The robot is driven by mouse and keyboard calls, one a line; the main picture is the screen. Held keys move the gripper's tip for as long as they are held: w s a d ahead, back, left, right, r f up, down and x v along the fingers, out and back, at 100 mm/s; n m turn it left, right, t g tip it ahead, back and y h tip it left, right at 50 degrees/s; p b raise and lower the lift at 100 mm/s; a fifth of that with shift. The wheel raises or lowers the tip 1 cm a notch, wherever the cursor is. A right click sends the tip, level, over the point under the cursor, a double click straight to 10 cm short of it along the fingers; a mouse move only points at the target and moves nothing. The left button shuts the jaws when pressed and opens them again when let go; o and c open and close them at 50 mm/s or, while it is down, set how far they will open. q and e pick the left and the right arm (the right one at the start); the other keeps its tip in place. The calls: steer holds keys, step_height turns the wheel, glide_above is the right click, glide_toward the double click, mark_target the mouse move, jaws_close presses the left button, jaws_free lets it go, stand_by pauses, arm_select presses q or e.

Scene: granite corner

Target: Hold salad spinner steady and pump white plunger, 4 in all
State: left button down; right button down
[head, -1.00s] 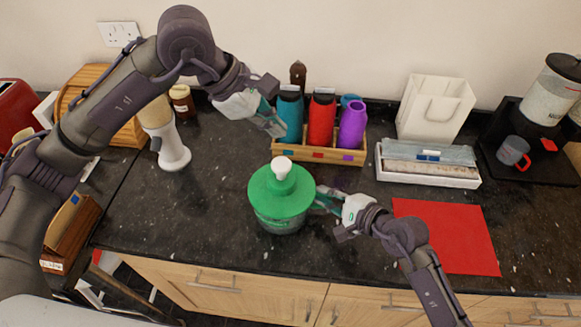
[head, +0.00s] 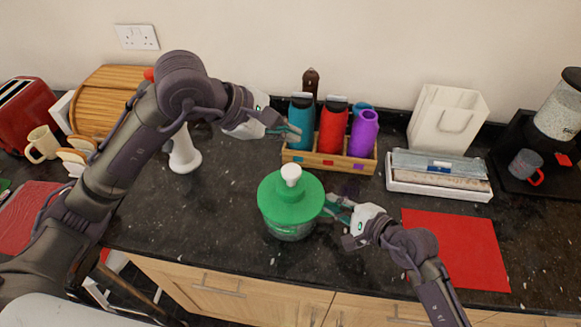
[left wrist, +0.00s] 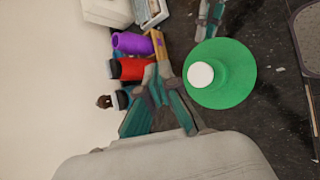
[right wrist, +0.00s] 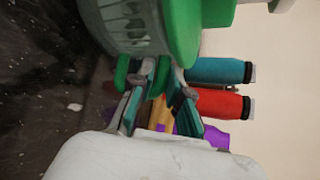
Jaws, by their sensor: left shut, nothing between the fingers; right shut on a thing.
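The salad spinner (head: 290,208) stands upright on the dark counter, with a green lid and a clear bowl. Its white plunger (head: 291,173) stands up from the lid's centre; it also shows in the left wrist view (left wrist: 200,75). My right gripper (head: 330,207) is shut on the spinner's side at its right. In the right wrist view its fingers (right wrist: 148,85) close at a green part below the lid, beside the slotted bowl (right wrist: 135,25). My left gripper (head: 295,133) is shut and empty, above and behind the plunger, apart from it.
A wooden rack (head: 330,163) with teal, red and purple bottles stands close behind the spinner. A box of wraps (head: 438,175) and a white bag (head: 447,118) are at back right. A red mat (head: 455,248) lies at right.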

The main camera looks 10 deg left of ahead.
mark_target(288, 170)
arm_select(q)
steer(key=shift+f, duration=3.35)
steer(key=shift+f, duration=0.1)
steer(key=shift+f, duration=0.35)
steer(key=shift+f, duration=1.6)
steer(key=shift+r, duration=2)
steer(key=shift+r, duration=2.55)
